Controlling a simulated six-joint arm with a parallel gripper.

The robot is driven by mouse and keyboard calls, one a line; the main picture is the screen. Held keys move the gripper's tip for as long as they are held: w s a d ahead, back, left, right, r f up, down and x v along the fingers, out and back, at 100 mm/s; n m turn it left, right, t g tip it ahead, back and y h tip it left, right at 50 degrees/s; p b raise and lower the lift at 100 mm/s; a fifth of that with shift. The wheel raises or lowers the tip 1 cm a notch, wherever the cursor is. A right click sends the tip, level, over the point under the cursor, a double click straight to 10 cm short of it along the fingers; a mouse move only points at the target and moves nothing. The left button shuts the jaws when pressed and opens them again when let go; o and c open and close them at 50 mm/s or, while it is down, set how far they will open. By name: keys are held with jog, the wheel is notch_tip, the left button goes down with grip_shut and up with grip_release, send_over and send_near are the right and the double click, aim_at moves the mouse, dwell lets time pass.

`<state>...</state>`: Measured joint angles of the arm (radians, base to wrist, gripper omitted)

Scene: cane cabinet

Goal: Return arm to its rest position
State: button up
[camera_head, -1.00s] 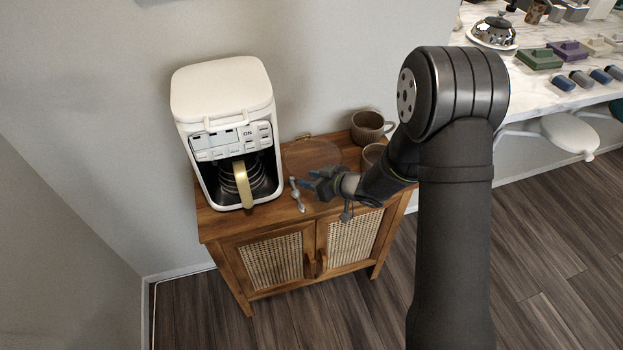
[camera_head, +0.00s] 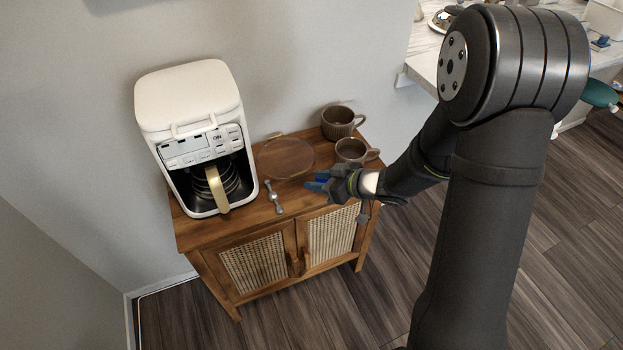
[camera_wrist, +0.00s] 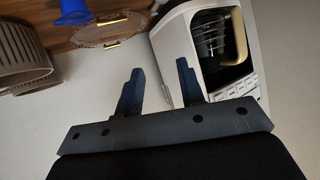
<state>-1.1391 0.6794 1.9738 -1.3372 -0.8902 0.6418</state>
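My gripper (camera_head: 320,182) is over the front right part of the cabinet top, in front of the two brown cups. In the wrist view my gripper (camera_wrist: 159,88) shows two dark blue fingers spread apart, with nothing held between them. My arm comes in from the right in the head view, its elbow high at the upper right. The fingers are clear of the white coffee machine (camera_head: 188,95), which stands at the left end of the cabinet and shows at the right in the wrist view (camera_wrist: 182,48).
The wooden cabinet (camera_head: 240,228) carries a round clear plate (camera_head: 285,157), a grey spoon-like tool (camera_head: 274,198), a ribbed cup (camera_head: 338,122) and a lower cup (camera_head: 352,150). A bright blue piece (camera_wrist: 72,12) shows in the wrist view. A white counter (camera_head: 425,60) is at the upper right.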

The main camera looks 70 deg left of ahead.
jog(key=shift+a+f, duration=0.1)
jog(key=x, duration=1.2)
jog(key=shift+r, duration=1.45)
